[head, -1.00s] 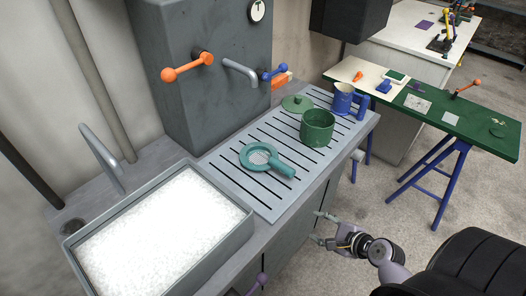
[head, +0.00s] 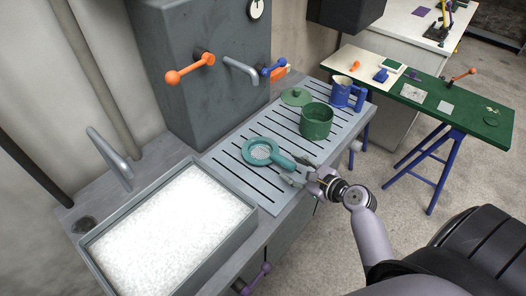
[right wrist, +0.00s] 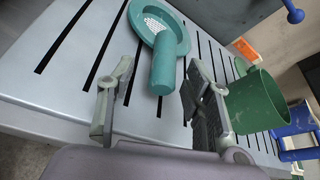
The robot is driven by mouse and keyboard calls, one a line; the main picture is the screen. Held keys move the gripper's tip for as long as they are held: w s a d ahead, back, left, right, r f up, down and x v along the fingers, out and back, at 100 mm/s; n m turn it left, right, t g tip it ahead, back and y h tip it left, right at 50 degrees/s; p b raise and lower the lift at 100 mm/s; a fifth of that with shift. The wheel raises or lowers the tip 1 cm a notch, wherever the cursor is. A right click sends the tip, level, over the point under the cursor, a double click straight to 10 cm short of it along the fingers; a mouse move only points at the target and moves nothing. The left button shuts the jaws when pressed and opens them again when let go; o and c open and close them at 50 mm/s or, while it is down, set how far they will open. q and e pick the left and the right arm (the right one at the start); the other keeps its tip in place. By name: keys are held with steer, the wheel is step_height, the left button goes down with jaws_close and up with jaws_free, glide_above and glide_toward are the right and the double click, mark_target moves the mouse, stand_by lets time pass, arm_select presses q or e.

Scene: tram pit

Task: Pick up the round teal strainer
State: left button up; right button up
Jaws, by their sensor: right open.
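The round teal strainer (head: 262,151) lies flat on the slotted drainboard (head: 240,181), its thick handle pointing to the lower right. In the right wrist view the strainer (right wrist: 163,38) shows its perforated middle, and its handle points toward my gripper. My right gripper (head: 297,172) is open at the handle's end, near the drainboard's front edge. In the right wrist view the right gripper (right wrist: 155,92) has one finger on each side of the handle's end, with gaps showing. It holds nothing. My left gripper is not in view.
A basin of white foam (head: 175,225) is at the left. The drainboard left of the strainer is clear.

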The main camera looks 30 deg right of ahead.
mark_target(282, 161)
steer(key=x, duration=0.1)
steer(key=p+x, duration=0.1)
steer(key=x, duration=0.3)
steer(key=shift+w+d+r, duration=0.1)
steer(key=shift+d+r, duration=0.05)
steer(key=shift+r, duration=0.15)
steer(key=shift+w+f, duration=0.25)
steer(key=shift+w, duration=0.15)
steer(key=shift+s, duration=0.1)
steer(key=shift+c, duration=0.6)
steer(key=shift+r, duration=0.1)
jaws_close()
